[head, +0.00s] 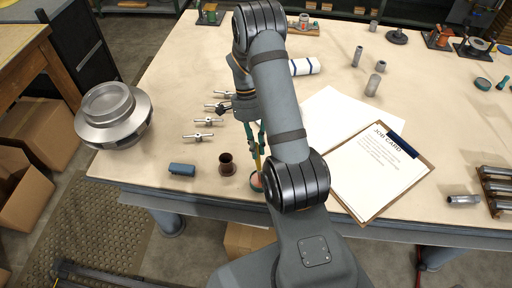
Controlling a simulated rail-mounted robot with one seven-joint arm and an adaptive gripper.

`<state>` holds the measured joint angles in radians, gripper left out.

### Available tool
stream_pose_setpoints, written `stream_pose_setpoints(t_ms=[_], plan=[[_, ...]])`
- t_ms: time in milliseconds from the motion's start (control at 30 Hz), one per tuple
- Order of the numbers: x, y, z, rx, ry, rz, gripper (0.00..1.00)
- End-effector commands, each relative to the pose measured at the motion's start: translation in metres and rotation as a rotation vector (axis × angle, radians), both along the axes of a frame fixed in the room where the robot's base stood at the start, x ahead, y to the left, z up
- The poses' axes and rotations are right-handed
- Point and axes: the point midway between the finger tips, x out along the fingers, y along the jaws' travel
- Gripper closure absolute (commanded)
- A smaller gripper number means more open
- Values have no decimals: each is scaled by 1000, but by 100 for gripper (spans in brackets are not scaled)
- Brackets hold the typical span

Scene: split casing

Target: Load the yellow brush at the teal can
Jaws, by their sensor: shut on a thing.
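The yellow brush (257,161) is a thin upright strip at the middle of the bench, close to my arm. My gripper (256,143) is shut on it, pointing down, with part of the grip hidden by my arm. The teal can (252,184) stands near the front edge of the bench, with a reddish inside showing and its right side hidden behind my arm. The brush's lower end is just over or in the can's mouth; I cannot tell which.
A large steel casing (114,115) is at the left. A job-card clipboard (375,172) lies right of my arm.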

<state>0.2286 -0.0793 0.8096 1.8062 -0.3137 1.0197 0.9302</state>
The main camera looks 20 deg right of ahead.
Motion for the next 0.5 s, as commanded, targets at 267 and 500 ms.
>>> stream_pose_setpoints(t_ms=[267, 500], plan=[[-1, 0, -2, 0, 4, 1, 100], [-1, 0, 8, 1, 3, 1, 100]])
